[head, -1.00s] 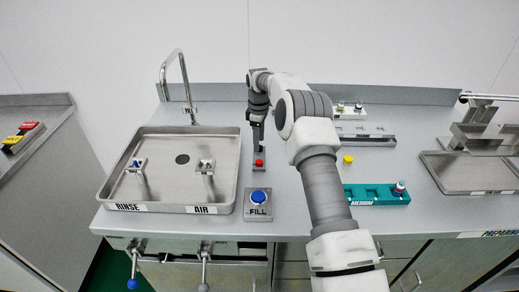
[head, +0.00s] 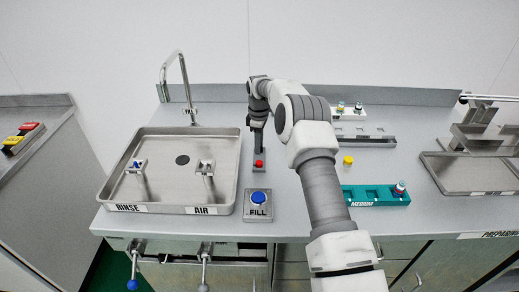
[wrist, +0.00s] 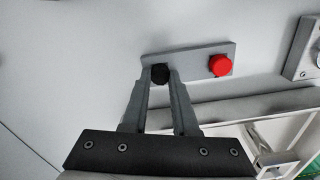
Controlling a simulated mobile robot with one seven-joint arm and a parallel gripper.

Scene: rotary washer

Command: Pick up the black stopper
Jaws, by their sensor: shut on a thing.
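The black stopper (wrist: 160,73) is at the left end of a grey holder bar (wrist: 192,58) in the wrist view, between my fingertips. My gripper (wrist: 160,84) is shut on it. I cannot tell whether the stopper is still seated in the holder or slightly raised. In the head view my gripper (head: 258,148) points down over the back part of the holder, behind the red stopper (head: 259,163). The black stopper is hidden by my gripper there. The red stopper (wrist: 220,65) stands at the holder's other end in the wrist view.
A steel sink (head: 152,194) with a tall tap (head: 163,78) lies left of the holder. A blue FILL button (head: 258,198) is in front. A yellow stopper (head: 348,160) and a teal MEDIUM rack (head: 364,196) are to the right, past my arm.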

